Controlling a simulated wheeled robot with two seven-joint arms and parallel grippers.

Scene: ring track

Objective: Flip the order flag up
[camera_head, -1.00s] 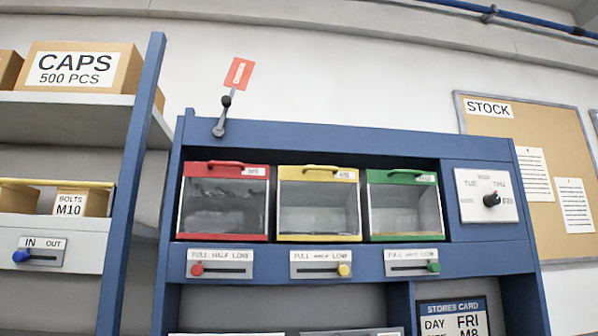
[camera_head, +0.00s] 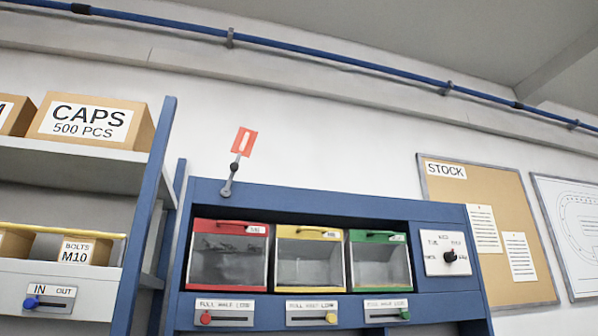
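The order flag (camera_head: 244,142) is a small red plate with a white mark, on a thin grey arm with a dark ball knob (camera_head: 234,167). The arm rises from a pivot on top of the blue cabinet (camera_head: 330,203), near its left end. The flag stands up, leaning slightly right, above the cabinet top. Neither of my grippers is in view.
The cabinet holds red (camera_head: 228,256), yellow (camera_head: 309,260) and green (camera_head: 380,262) bins with sliders below, and a dial (camera_head: 449,256) at right. A shelf unit (camera_head: 145,215) with boxes stands left. A stock board (camera_head: 485,230) hangs at right.

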